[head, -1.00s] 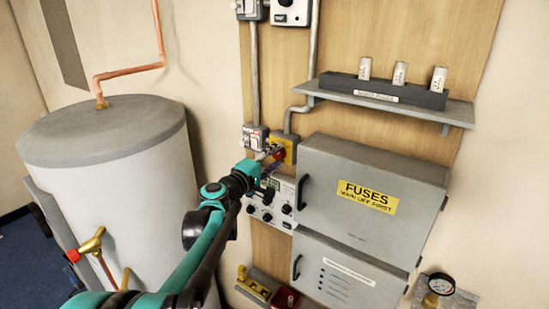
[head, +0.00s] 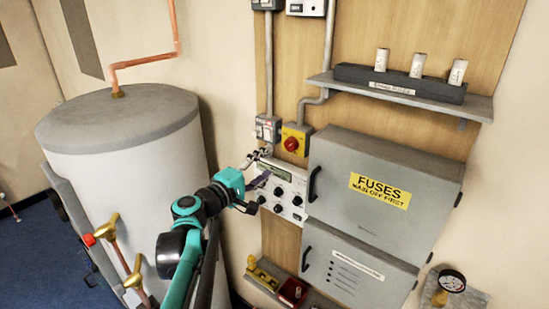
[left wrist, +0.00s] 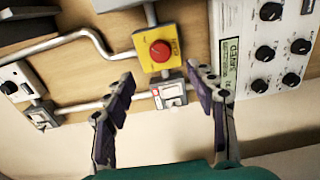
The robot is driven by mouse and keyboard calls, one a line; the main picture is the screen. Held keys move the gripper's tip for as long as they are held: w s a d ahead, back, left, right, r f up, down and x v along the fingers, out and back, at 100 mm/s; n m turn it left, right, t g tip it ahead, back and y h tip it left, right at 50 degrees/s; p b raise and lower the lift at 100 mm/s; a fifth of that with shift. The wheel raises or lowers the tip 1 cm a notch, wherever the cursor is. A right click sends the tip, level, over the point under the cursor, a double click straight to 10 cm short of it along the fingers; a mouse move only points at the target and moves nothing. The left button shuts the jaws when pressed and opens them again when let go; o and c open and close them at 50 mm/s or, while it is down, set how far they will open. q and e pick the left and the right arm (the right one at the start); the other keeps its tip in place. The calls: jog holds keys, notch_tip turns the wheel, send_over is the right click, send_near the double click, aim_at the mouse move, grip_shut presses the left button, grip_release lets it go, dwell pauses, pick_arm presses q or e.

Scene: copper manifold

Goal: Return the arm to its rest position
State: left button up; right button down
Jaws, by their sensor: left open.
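My left arm comes in from the lower left in the head view. Its left gripper (head: 256,168) is in front of the white control panel (head: 284,187), below the yellow box with a red knob (head: 295,140). In the left wrist view the left gripper (left wrist: 167,100) is open, its two dark purple finger pads wide apart with nothing between them. The yellow box with its red knob (left wrist: 159,51) shows beyond the fingertips, apart from them. My right gripper is not in view.
A grey fuse box (head: 380,190) sticks out from the board, under a shelf (head: 420,105) with three white fuses. A large white tank (head: 135,160) with copper pipes stands at left. A pressure gauge (head: 452,281) is at lower right. The blue floor shows at left.

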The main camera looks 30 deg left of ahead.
pick_arm(q)
jog(key=shift+s, duration=0.5)
jog(key=s+d+f+m+g+h+b, duration=0.1)
jog(key=s+d+f+m+g+b, duration=0.25)
jog(key=d+f, duration=0.65)
jog(key=s+d+f+m+g+h+b, duration=0.1)
jog(key=d+f+m+g+h+b, duration=0.15)
jog(key=d+f+m+b, duration=0.75)
jog(key=s+d+f+m+g+y+b, duration=0.1)
jog(key=s+f+b, duration=0.3)
jog(key=f, duration=0.8)
jog(key=s+f+m+g+y+b, duration=0.2)
jog(key=s+f, duration=0.5)
jog(key=f, duration=0.5)
jog(key=shift+s+d+g+y+b, duration=0.4)
jog(key=shift+g+y+b, duration=0.5)
jog(key=shift+y+b, duration=0.15)
jog(key=shift+m, duration=0.25)
jog(key=shift+f, duration=0.1)
